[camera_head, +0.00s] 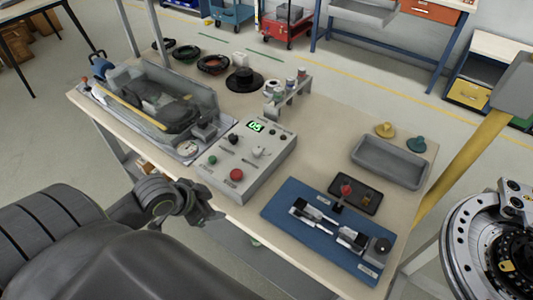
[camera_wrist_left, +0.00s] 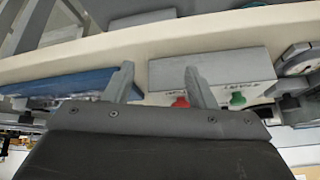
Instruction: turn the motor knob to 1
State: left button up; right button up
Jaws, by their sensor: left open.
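The grey control box (camera_head: 248,160) lies on the table in the head view. Its sloped top carries a lit green display (camera_head: 256,127), a pale knob (camera_head: 260,152), a red button (camera_head: 237,175), a green button (camera_head: 225,159) and small dark knobs. I cannot read which number the pale knob points at. My left gripper (camera_head: 196,208) is at the table's front edge, just left of and in front of the box, not touching it. In the left wrist view its fingers (camera_wrist_left: 161,86) are apart and empty, with the box (camera_wrist_left: 225,68) beyond them. My right gripper is not in view.
A clear-covered machine (camera_head: 165,105) stands left of the box. A blue plate with a slide fixture (camera_head: 320,225) lies to the right, with a grey tray (camera_head: 390,163) behind it. A small rack of spools (camera_head: 287,95) stands behind the box. The table's front edge is close.

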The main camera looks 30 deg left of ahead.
pick_arm(q)
jog(key=m+t+h, duration=0.1)
jog(key=m+h, duration=0.1)
jog(key=h, duration=0.1)
send_near(257, 149)
jog(key=s+v, duration=0.1)
jog(key=v, duration=0.6)
jog(key=x, duration=0.8)
jog(key=b+x, duration=0.1)
jog(key=x, duration=0.8)
jog(key=shift+w, duration=0.5)
jog(key=shift+c, duration=0.2)
jog(key=c, duration=0.9)
jog(key=shift+t, duration=0.3)
jog(key=shift+c, duration=0.2)
